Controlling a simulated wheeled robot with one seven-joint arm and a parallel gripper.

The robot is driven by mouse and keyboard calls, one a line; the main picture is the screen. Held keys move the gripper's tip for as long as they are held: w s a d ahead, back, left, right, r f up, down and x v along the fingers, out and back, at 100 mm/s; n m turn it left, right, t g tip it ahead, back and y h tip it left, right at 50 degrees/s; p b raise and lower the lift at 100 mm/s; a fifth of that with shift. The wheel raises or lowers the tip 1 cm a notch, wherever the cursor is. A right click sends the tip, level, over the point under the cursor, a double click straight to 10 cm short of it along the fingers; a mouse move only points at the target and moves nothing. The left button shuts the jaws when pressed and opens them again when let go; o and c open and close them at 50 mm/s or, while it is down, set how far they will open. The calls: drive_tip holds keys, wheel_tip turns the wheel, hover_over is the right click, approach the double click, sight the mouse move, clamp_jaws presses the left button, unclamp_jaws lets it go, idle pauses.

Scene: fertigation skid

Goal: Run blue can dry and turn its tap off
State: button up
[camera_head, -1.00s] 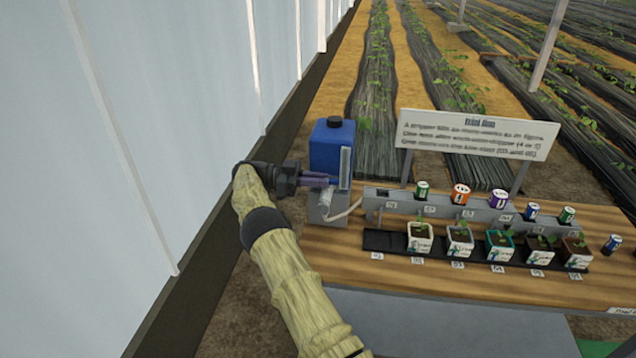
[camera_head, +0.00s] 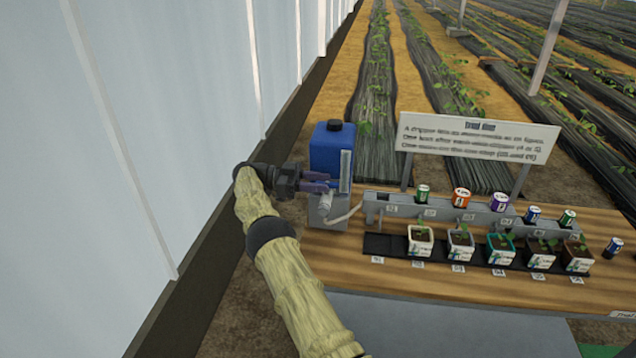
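The blue can (camera_head: 331,148) with a dark cap stands upright on a grey stand (camera_head: 327,214) at the bench's left end. A pale level strip (camera_head: 346,170) runs up its right side; I cannot read the liquid level. A whitish fitting (camera_head: 325,203) sits low at the can's front, with a pale hose (camera_head: 347,216) leading right. The tap handle is too small to tell apart. My gripper (camera_head: 328,186) reaches in from the left, its purplish fingers at the can's lower front, just above the fitting. I cannot tell whether they touch or grip anything.
A grey rail (camera_head: 450,208) carries several small coloured cans. Several potted seedlings stand on a black strip (camera_head: 383,244) before it, on the wooden bench (camera_head: 440,279). A sign (camera_head: 476,138) stands behind. A pale wall (camera_head: 120,150) is close on the left.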

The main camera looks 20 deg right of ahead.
wheel_tip(320, 180, up, 10)
drive_tip(key=p, duration=0.3)
idle(0.3)
drive_tip(key=shift+w+f, duration=0.1)
idle(0.4)
